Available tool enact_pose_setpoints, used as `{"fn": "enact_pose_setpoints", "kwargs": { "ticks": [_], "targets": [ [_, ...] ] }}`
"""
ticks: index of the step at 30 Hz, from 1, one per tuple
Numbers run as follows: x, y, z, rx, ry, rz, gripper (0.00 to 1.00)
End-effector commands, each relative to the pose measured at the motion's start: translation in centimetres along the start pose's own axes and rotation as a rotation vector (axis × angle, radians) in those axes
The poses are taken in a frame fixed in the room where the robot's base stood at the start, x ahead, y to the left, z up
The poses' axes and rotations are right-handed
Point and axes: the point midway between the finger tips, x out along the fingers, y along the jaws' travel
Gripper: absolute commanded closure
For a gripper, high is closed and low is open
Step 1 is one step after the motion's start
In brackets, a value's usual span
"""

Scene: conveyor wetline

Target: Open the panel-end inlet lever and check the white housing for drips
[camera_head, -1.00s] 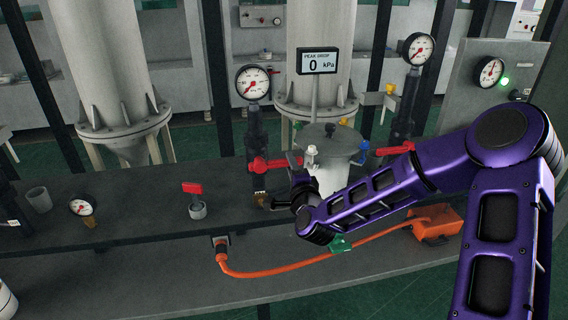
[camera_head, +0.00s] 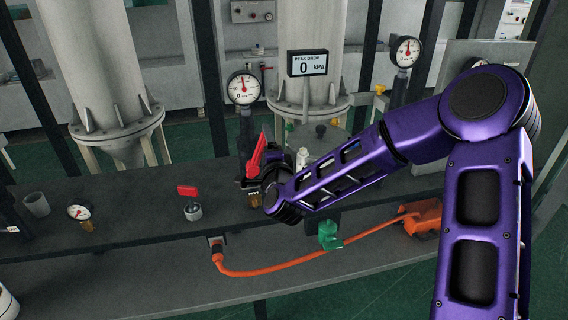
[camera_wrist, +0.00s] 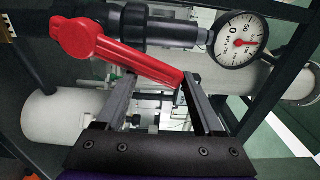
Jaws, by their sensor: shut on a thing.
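A red lever (camera_head: 257,154) on the black pipe fitting below the left gauge (camera_head: 244,87) stands steeply tilted in the head view. In the wrist view, the lever (camera_wrist: 125,55) runs down to the right, its free end between my fingers. My gripper (camera_wrist: 162,82) is shut on that end; in the head view it is dark and partly hidden. The housing's grey lid (camera_head: 318,136) shows behind my arm, with a white fitting (camera_head: 302,157) beside it. My arm hides most of the housing's body and the right-hand red lever. No drips are visible on the parts in sight.
The display (camera_head: 307,63) reads 0 kPa. Another gauge (camera_head: 406,51) stands at right. A red-handled valve (camera_head: 189,192) and a small gauge (camera_head: 80,212) are on the dark bench. An orange hose (camera_head: 280,273) runs along the lower shelf, past a green object (camera_head: 328,236).

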Motion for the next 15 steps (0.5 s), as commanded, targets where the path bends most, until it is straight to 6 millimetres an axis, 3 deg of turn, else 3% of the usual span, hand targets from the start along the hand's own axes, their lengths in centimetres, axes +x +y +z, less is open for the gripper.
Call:
{"fn": "enact_pose_setpoints", "kwargs": {
  "ticks": [1, 2, 3, 15],
  "targets": [
    [-0.45, 0.01, 2.57, 0.015, -0.047, 0.008, 0.97],
    [-0.48, -0.02, 2.85, 0.015, -0.047, 0.009, 0.98],
    [-0.49, 0.06, 2.78, 0.016, -0.044, 0.012, 0.4],
    [-0.86, 0.35, 2.82, 0.013, -0.047, 0.017, 0.41]
  ]
}}
